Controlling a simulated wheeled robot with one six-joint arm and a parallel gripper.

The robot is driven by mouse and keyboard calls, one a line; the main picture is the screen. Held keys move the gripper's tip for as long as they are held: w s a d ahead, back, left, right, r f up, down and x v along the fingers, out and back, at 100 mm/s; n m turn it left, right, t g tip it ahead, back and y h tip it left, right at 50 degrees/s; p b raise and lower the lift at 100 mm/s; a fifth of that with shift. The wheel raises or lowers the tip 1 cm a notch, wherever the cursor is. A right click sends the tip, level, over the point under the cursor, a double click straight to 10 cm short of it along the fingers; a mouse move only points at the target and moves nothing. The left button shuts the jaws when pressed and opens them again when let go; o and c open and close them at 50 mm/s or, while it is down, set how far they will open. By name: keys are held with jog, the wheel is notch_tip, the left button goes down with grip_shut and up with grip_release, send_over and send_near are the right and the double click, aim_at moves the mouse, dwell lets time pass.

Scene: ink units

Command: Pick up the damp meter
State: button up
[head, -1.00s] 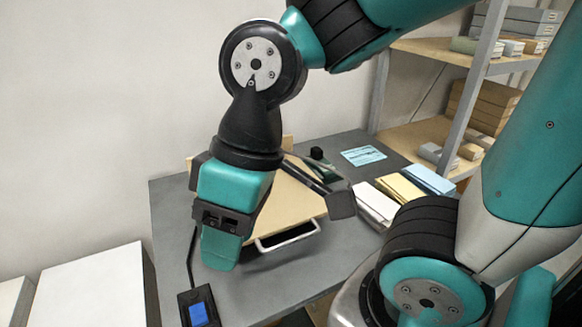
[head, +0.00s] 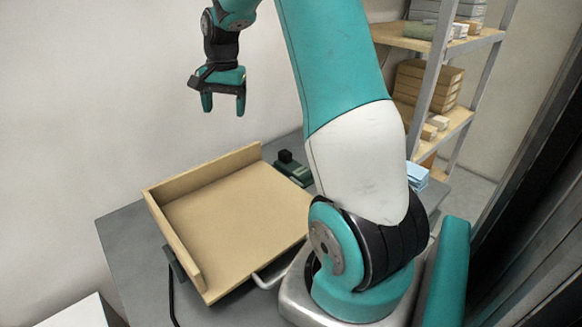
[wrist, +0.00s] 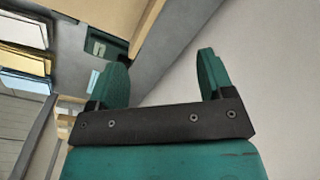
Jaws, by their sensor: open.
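I see nothing that I can surely name as the damp meter. A small dark green device with a black block on top (head: 293,168) lies on the grey table behind the tray; it is too small to identify. A dark piece (head: 175,264) with a black cord shows at the tray's left side, partly hidden by the tray wall. My gripper (head: 224,108) is raised high above the table's back, near the wall, fingers pointing down. It is open and empty, well apart from both items. In the wrist view the fingers (wrist: 162,65) stand apart with nothing between them.
A beige tray (head: 240,222) with raised left and back walls takes up much of the grey table (head: 120,230). My arm hides the table's right part. Shelves with boxes (head: 428,85) stand at the back right. A white surface (head: 75,312) is at the lower left.

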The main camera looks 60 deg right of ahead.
jog(key=s+d+f+m, duration=0.2)
jog(key=d+f+m, duration=0.15)
jog(key=d, duration=0.55)
jog(key=s+d+f+m, duration=0.25)
jog(key=d+m, duration=0.25)
jog(key=d, duration=0.5)
jog(key=p, duration=0.2)
send_over(285, 152)
jog(key=shift+g+h, duration=0.3)
jog(key=shift+g, duration=0.1)
notch_tip(285, 152, down, 10)
jog(key=shift+d+f, duration=0.15)
jog(key=shift+f, duration=0.1)
jog(key=shift+f+p, duration=0.95)
jog(key=shift+f, duration=2.15)
jog(key=c, duration=1.1)
jog(key=shift+r, duration=0.1)
